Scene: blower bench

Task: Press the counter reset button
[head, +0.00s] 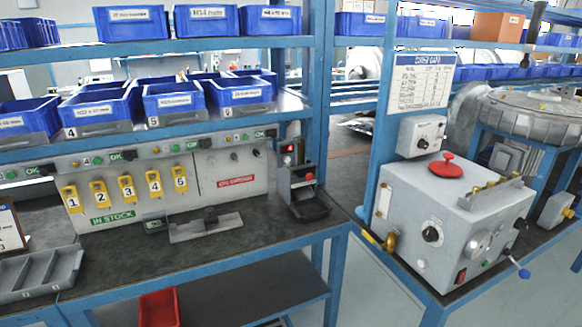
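A small grey and black unit (282,186) stands at the right end of the left bench. It has a small red lit display (290,149) near its top and a small round red button (309,176) on its front. I see no readable label naming it the counter or the button its reset. A small dark box (156,225) lies on the bench further left; its details are too small to tell. Neither of my grippers shows in the head view.
Blue bins (175,100) fill the shelves above. Yellow numbered tags (127,188) hang on the back panel. A blue post (317,75) rises just right of the unit. A grey box with a red knob (448,165) stands on the right table. The bench front is mostly clear.

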